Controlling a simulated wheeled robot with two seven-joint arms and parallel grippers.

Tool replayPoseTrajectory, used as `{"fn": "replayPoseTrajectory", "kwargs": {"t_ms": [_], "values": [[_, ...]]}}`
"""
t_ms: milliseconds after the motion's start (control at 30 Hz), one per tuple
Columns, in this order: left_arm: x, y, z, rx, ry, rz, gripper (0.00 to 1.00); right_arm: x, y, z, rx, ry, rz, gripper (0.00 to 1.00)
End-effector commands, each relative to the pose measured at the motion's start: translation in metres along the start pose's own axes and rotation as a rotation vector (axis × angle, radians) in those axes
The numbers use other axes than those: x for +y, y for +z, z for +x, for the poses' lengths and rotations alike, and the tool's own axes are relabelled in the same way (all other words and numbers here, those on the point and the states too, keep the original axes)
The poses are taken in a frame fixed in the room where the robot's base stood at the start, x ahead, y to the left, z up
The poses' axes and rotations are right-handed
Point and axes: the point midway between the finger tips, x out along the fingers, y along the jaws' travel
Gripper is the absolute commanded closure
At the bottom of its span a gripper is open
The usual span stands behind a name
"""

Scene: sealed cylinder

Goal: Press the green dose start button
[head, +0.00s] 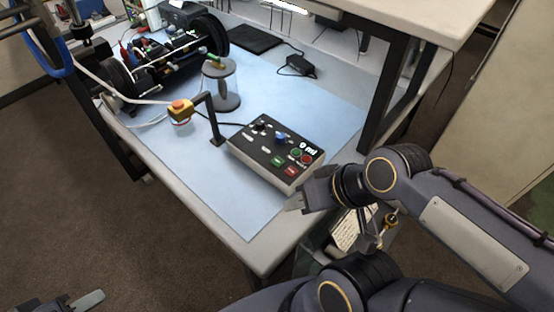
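The control box (262,160) sits on the blue mat, with a black top panel. Near its right end are a round green button (296,153), a round red button (305,159), a rectangular green button (277,161) and a rectangular red button (291,170). Their labels are too small to read, so I cannot tell which green one is dose start. My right gripper (292,207) is just in front of the box's near right corner, below the buttons; its finger opening cannot be made out. My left gripper (84,301) is at the bottom left edge, partly out of frame, away from the table.
A clear cylinder (221,88) with a green top stands behind the box. A black table post (384,98) rises at the right.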

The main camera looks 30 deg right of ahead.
Motion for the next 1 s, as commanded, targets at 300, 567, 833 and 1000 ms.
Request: {"fn": "replayPoseTrajectory", "kwargs": {"t_ms": [300, 567, 833, 1000], "values": [[0.0, 0.0, 0.0, 0.0, 0.0, 0.0, 0.65, 0.0, 0.0, 0.0, 0.0, 0.0, 0.0, 1.0], [0.0, 0.0, 0.0, 0.0, 0.0, 0.0, 0.65, 0.0, 0.0, 0.0, 0.0, 0.0, 0.0, 1.0], [0.0, 0.0, 0.0, 0.0, 0.0, 0.0, 0.65, 0.0, 0.0, 0.0, 0.0, 0.0, 0.0, 1.0], [0.0, 0.0, 0.0, 0.0, 0.0, 0.0, 0.65, 0.0, 0.0, 0.0, 0.0, 0.0, 0.0, 1.0]]}}
